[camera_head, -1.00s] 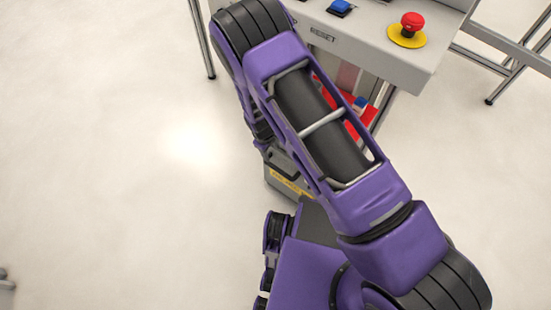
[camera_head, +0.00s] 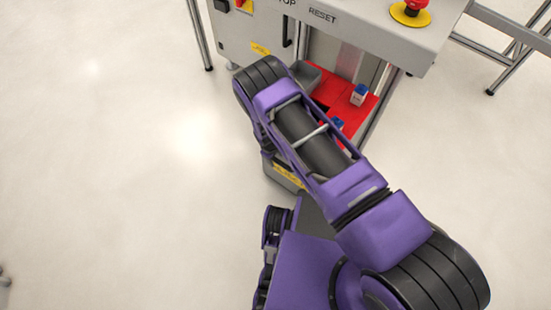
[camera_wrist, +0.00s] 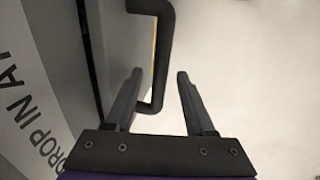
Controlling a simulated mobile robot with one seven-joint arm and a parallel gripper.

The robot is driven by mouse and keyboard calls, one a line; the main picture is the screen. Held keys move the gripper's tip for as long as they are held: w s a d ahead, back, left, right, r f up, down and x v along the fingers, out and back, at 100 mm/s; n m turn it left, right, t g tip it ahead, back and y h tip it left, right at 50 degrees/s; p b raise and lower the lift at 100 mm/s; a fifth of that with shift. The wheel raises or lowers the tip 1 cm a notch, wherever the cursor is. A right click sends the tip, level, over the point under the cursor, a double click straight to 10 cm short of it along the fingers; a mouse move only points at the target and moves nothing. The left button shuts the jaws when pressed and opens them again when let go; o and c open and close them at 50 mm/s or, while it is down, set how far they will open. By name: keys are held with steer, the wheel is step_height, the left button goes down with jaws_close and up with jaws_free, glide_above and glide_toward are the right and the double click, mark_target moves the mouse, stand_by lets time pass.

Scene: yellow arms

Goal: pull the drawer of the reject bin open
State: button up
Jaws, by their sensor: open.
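The reject bin shows in the head view as a grey box with a yellow label (camera_head: 288,176), mostly hidden behind my arm. In the wrist view its grey drawer front (camera_wrist: 124,50) is seen edge-on at the left, with a black bar handle (camera_wrist: 166,45) standing out from it. My gripper (camera_wrist: 158,88) is open. The lower end of the handle lies between its two fingers, with the left finger on the drawer side and the right finger on the outer side. I cannot tell whether either finger touches it. The gripper is hidden in the head view.
A grey machine cabinet (camera_head: 340,30) with a red emergency button (camera_head: 411,8) stands behind. A red surface (camera_head: 352,112) under it holds small blue-and-white boxes (camera_head: 360,94). A lettered panel (camera_wrist: 30,100) is close at the left. The floor (camera_head: 120,180) is clear at the left.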

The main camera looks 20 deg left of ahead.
steer(key=shift+w+f, duration=0.1)
steer(key=shift+f, duration=0.15)
jaws_close()
stand_by(1.4)
